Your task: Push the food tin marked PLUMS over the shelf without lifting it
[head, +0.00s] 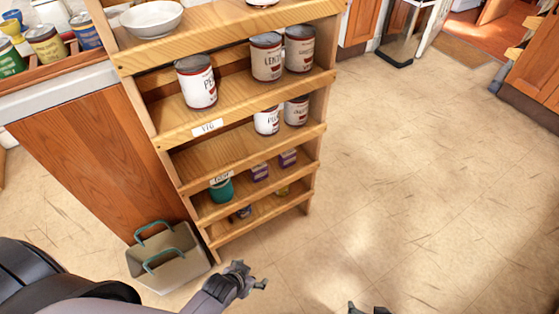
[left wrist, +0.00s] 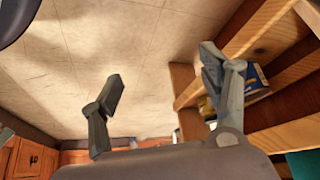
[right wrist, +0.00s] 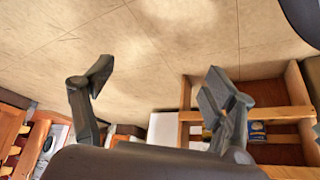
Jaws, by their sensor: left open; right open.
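Several white and red tins stand upright on the wooden shelf unit (head: 225,128). One tin (head: 197,82) on the upper tin shelf has a label starting with P. Another white tin (head: 267,121), one shelf lower, also seems to start with P. Both words are too small to read fully, so I cannot tell which says PLUMS. My left gripper (head: 252,279) is open and empty, low in front of the unit; its fingers show in the left wrist view (left wrist: 162,75). My right gripper (head: 368,309) is open and empty at the bottom edge, mostly cut off; its fingers show in the right wrist view (right wrist: 155,75).
A tin marked LENTI (head: 266,57) and a beige tin (head: 299,49) stand at the upper shelf's right; another tin (head: 297,110) stands below. A basket (head: 168,260) stands left. Floor at right is clear.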

